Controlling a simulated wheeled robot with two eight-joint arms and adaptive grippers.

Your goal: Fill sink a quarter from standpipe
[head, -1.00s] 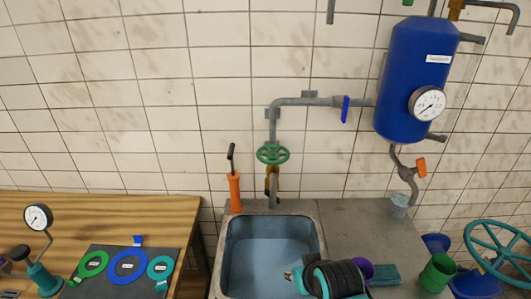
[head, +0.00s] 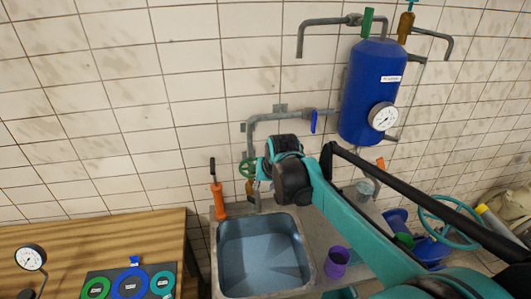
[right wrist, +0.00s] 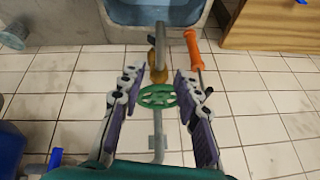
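The standpipe is a grey pipe (head: 290,114) on the tiled wall, with a blue lever (head: 313,122) and a green handwheel (head: 246,168) above a brass tap body. The sink (head: 213,262) below it has a bluish inside; I cannot tell a water level, and no stream shows. My right gripper (head: 260,172) is up at the handwheel and partly covers the tap. In the right wrist view the right gripper (right wrist: 159,84) is open, its purple-padded fingers apart, with the handwheel (right wrist: 157,97) seen between them; contact is unclear. My left gripper is not in view.
An orange hand pump (head: 218,201) stands left of the tap. A blue tank (head: 368,92) with a gauge (head: 383,116) hangs at the right. A purple cup (head: 337,263) is right of the sink. A wooden table (head: 150,228) with coloured rings stands at the left.

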